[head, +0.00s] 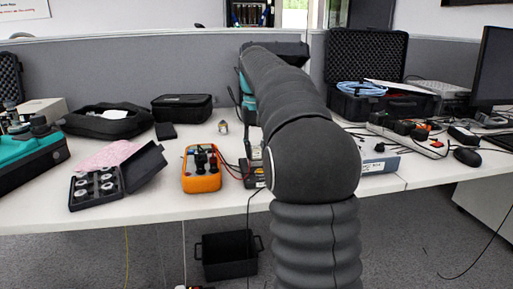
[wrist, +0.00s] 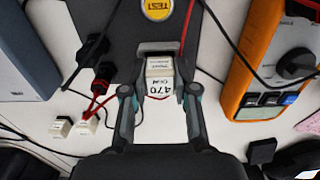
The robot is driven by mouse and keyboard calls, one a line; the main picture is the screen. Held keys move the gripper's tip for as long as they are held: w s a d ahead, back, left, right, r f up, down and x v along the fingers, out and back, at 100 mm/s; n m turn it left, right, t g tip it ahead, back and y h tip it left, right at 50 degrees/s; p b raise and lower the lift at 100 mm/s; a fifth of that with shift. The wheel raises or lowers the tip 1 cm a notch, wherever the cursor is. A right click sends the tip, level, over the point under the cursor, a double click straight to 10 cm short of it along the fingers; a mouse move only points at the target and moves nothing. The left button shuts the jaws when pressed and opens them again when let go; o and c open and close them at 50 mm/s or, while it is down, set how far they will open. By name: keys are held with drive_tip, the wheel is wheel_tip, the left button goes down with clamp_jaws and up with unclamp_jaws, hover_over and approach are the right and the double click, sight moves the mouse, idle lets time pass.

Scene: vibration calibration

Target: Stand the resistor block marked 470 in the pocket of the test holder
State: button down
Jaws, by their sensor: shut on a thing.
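The resistor block marked 470 (wrist: 159,80) is white and sits between the fingers of my gripper (wrist: 159,93) in the wrist view. My gripper is shut on its sides. The dark test holder (wrist: 118,22) has a round yellow TEST label and lies beneath the block. The block's far end is at a dark recess in the holder; I cannot tell how deep it sits or whether it touches the bottom.
Two other small white blocks (wrist: 74,124) lie left of my gripper in the wrist view. Red and black leads run close by. An orange multimeter (head: 202,172) stands left of the holder, and a blue-grey box (head: 380,163) lies right. An open black case (head: 95,190) is farther left.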

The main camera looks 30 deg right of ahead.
drive_tip(key=shift+f, duration=0.2)
drive_tip(key=shift+c, duration=2.1)
unclamp_jaws()
drive_tip(key=shift+r+p, duration=2.5)
drive_tip(key=shift+r, duration=1.5)
drive_tip(key=shift+a, duration=0.1)
